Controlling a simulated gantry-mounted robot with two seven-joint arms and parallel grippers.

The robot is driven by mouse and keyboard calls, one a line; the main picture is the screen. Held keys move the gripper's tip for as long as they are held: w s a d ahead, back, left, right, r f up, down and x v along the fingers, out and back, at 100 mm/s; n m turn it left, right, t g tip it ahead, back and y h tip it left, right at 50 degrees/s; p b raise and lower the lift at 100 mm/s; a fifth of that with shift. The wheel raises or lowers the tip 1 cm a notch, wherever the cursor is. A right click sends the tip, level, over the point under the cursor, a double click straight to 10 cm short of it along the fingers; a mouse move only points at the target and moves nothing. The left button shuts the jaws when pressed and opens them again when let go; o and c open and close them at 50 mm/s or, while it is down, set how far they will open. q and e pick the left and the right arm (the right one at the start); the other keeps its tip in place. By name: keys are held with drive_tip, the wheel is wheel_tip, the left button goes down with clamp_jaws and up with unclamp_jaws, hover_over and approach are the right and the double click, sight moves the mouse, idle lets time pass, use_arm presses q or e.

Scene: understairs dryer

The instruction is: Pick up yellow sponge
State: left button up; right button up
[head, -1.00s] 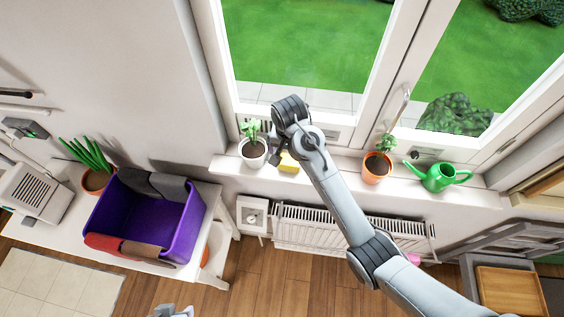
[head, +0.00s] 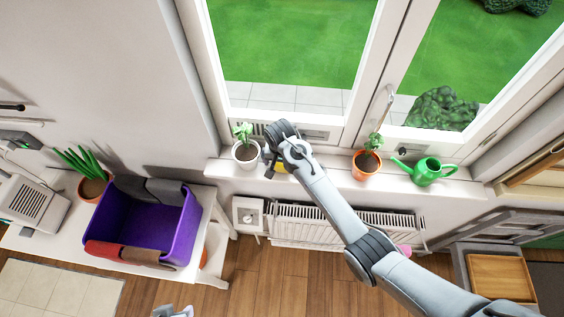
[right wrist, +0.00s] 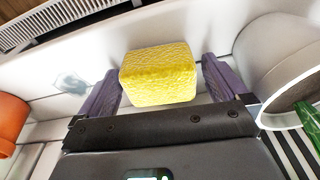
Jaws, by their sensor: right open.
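The yellow sponge (right wrist: 158,78) lies on the white windowsill (head: 318,174). In the right wrist view it sits between the two purple fingers of my right gripper (right wrist: 160,88), with a gap on each side. The gripper is open around it. In the head view only a small part of the sponge (head: 279,168) shows beside my right gripper (head: 270,166), the rest hidden behind the wrist. At the bottom edge of the head view a small grey part shows, possibly my left gripper (head: 172,312); its jaws cannot be made out.
A white pot with a plant (head: 246,155) stands close left of my right gripper. An orange pot (head: 366,168) and a green watering can (head: 428,172) stand farther right on the sill. The window is behind, a radiator (head: 320,226) below. A purple bin (head: 150,225) sits on the left table.

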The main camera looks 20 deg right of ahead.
drive_tip(key=c, duration=1)
drive_tip(key=shift+o, duration=0.2)
drive_tip(key=shift+r, duration=0.2)
